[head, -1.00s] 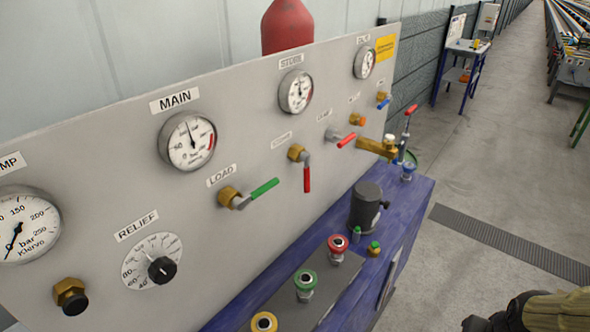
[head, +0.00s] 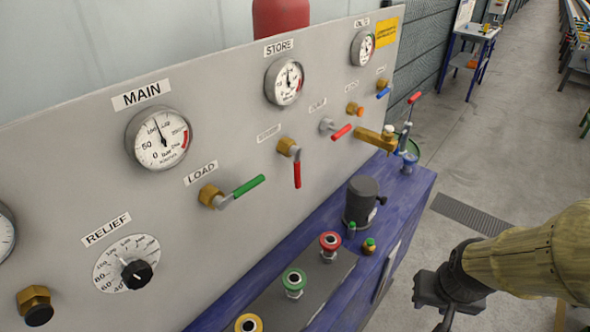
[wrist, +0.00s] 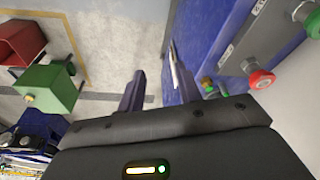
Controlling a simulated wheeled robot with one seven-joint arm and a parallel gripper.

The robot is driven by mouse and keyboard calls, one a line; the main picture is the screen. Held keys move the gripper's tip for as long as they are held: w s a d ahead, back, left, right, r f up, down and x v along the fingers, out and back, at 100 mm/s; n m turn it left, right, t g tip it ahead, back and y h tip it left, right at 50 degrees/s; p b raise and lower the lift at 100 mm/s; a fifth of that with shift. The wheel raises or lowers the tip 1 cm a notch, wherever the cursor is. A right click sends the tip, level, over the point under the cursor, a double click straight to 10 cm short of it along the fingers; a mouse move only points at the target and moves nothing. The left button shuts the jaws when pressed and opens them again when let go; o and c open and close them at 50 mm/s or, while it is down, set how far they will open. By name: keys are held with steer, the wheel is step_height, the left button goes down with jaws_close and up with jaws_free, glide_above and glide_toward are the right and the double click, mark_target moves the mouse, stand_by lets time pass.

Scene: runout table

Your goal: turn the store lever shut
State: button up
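The lever under a small blurred label, which seems to read STORE, has a red handle (head: 297,174) hanging straight down from a brass valve body (head: 288,147). It is on the grey panel (head: 230,135), right of the green-handled LOAD lever (head: 247,186) and below the STORE gauge (head: 285,81). My gripper (head: 445,312) is at the lower right of the head view, well apart from the lever and partly cut off by the frame. In the wrist view my gripper (wrist: 170,85) shows its two fingers spread with nothing held between them. The lever does not show in the wrist view.
A second red lever (head: 341,132) sits right of the first, with a brass tap (head: 375,140) projecting beyond it. A dark cylinder (head: 361,202) and coloured fittings (head: 330,242) stand on the blue bench (head: 405,205) below.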

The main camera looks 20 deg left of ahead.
steer(key=w+a+r+n+t+y+p, duration=0.1)
steer(key=w+a+n+t+y+p, duration=0.2)
steer(key=w, duration=0.4)
steer(key=w+a+r+n+t+p, duration=0.1)
steer(key=w+a+n+t+p, duration=0.2)
steer(key=w, duration=0.4)
steer(key=s+a+r+n+y+p, duration=0.1)
steer(key=a+r+n+y, duration=0.1)
steer(key=a+y, duration=0.4)
steer(key=s+a+r+n+t+y+p, duration=0.1)
steer(key=s+a+r+n+y+p, duration=0.1)
steer(key=a+r+y, duration=0.3)
steer(key=shift+s+a+r+n+y, duration=0.3)
steer(key=shift+a+n+y, duration=0.3)
steer(key=shift+a, duration=0.5)
steer(key=shift+a, duration=0.1)
